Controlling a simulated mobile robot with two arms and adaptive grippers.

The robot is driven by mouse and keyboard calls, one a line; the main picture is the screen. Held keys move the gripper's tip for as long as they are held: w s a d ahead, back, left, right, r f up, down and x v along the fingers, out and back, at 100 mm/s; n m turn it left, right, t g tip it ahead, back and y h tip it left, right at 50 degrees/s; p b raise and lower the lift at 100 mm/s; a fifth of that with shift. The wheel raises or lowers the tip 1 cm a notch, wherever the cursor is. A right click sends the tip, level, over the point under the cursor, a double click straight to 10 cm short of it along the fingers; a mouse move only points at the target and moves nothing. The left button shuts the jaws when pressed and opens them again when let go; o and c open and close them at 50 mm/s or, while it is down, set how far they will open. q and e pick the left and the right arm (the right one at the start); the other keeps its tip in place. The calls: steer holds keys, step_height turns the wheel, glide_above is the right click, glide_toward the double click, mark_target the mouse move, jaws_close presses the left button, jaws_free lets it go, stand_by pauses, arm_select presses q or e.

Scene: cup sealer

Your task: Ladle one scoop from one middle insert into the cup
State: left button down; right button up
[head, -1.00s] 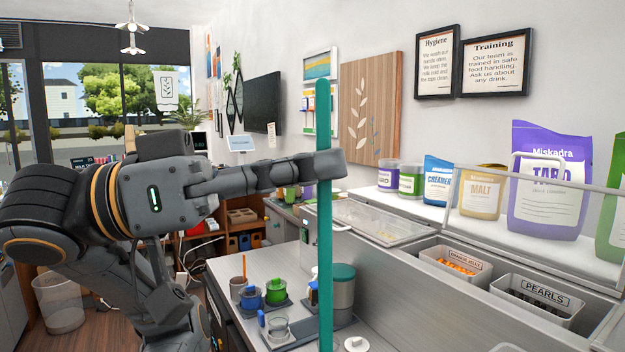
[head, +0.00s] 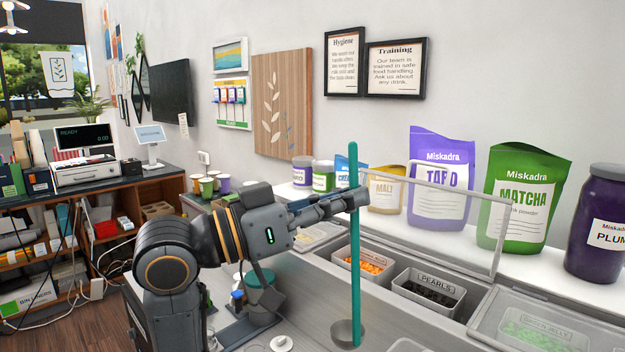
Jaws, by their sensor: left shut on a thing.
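My left gripper (head: 352,199) is shut on the teal handle of a ladle (head: 354,265). The ladle hangs upright, its grey bowl at the bottom, in front of the inserts and over the near counter edge. I cannot tell whether the bowl holds anything. The cup is not clearly visible; my left arm covers much of the counter where cups stood. My right gripper is not in view.
A raised clear lid (head: 497,240) stands behind the inserts. Pouches, including a matcha pouch (head: 523,200), and a purple jar (head: 603,225) line the back shelf. A closed clear lid covers a green-filled insert (head: 535,333).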

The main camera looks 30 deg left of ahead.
arm_select(q)
steer(key=w+d+p, duration=0.2)
steer(key=w+d, duration=0.1)
steer(key=w, duration=1.2)
steer(key=w+d+p, duration=0.1)
steer(key=w+d, duration=0.2)
steer(key=w, duration=1.2)
step_height(320, 180, down, 7)
steer(key=b, duration=0.4)
steer(key=shift+r, duration=0.2)
steer(key=shift+a, duration=0.1)
step_height(320, 180, down, 7)
steer(key=b, duration=0.6)
steer(key=shift+r, duration=0.35)
